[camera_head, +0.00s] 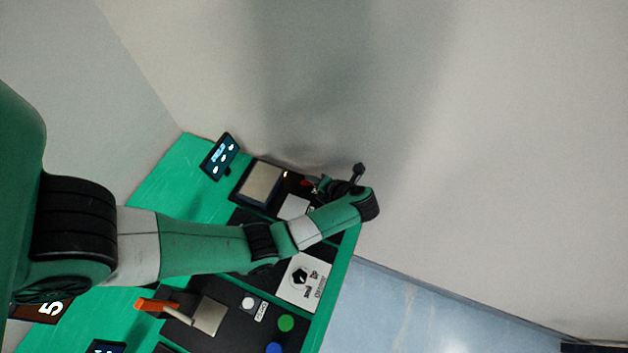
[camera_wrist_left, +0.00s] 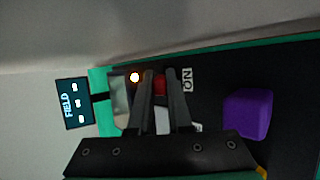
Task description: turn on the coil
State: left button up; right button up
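A red switch part (camera_wrist_left: 160,86) shows between the fingertips of my left gripper (camera_wrist_left: 161,78) in the left wrist view, left of a white "ON" label (camera_wrist_left: 187,78). The fingers are a little apart, one on each side of it; I cannot tell whether they touch it. A small lamp (camera_wrist_left: 134,77) glows just left of the fingers. A screen marked "FIELD" (camera_wrist_left: 73,103) is lit further left. In the head view my left gripper (camera_head: 326,186) is at the panel's far end, partly hidden by its own wrist, near the glowing lamp (camera_head: 285,174). My right gripper is out of view.
A purple block (camera_wrist_left: 247,114) lies right of the gripper in the wrist view. A metal plate (camera_head: 262,184) and the tilted screen (camera_head: 221,156) are near the switch. An orange lever (camera_head: 157,305), a green button (camera_head: 286,323) and a dial plate (camera_head: 304,281) are nearer on the green bench.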

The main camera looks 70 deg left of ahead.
pick_arm(q)
grip_shut()
jog(key=shift+w+d+f+b, duration=0.1)
jog(key=shift+f+b, duration=0.15)
jog(key=shift+b, duration=0.2)
jog(key=shift+g+y+b, duration=0.3)
jog(key=shift+g+b, duration=0.05)
jog(key=shift+g, duration=0.05)
jog(key=shift+o, duration=1.8)
grip_release()
jog(key=shift+w, duration=0.1)
